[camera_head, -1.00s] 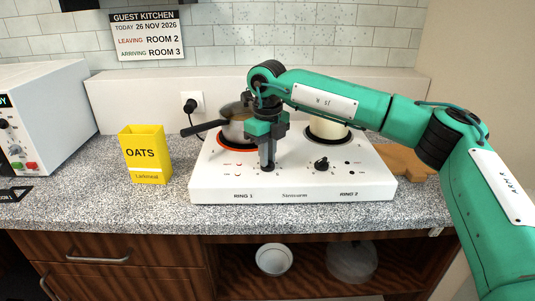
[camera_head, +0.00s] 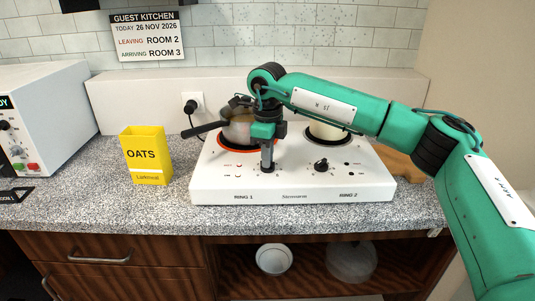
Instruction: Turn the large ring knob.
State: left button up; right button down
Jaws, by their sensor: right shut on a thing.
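The white two-ring hotplate (camera_head: 215,187) stands on the counter, with the labels RING 1 at left and RING 2 at right. My right gripper (camera_head: 267,166) points down at the RING 1 dial and is shut on the ring 1 knob, which its fingers hide. The knob's pointer cannot be seen. The black RING 2 knob (camera_head: 321,165) shows to the right. A pan (camera_head: 237,131) with a dark handle sits on the left ring, whose edge looks red. My left gripper is not in view.
A yellow OATS box (camera_head: 146,155) stands left of the hotplate, and a white appliance (camera_head: 45,115) stands farther left. A wooden board (camera_head: 398,160) lies behind my right arm. The pan handle (camera_head: 203,130) sticks out left. The counter front is clear.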

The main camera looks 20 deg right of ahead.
jog(key=n, duration=0.3)
jog(key=shift+r+n, duration=0.1)
jog(key=shift+n, duration=0.2)
jog(key=n, duration=0.2)
jog(key=shift+n+p, duration=0.35)
jog(key=shift+n, duration=0.95)
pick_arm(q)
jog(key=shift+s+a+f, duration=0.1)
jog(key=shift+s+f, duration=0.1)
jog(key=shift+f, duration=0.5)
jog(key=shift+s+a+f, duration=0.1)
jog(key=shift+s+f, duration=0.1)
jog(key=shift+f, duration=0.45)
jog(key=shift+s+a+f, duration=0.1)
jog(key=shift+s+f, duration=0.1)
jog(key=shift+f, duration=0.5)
pick_arm(e)
jog(key=shift+n, duration=2.2)
jog(key=c, duration=1.5)
grip_release()
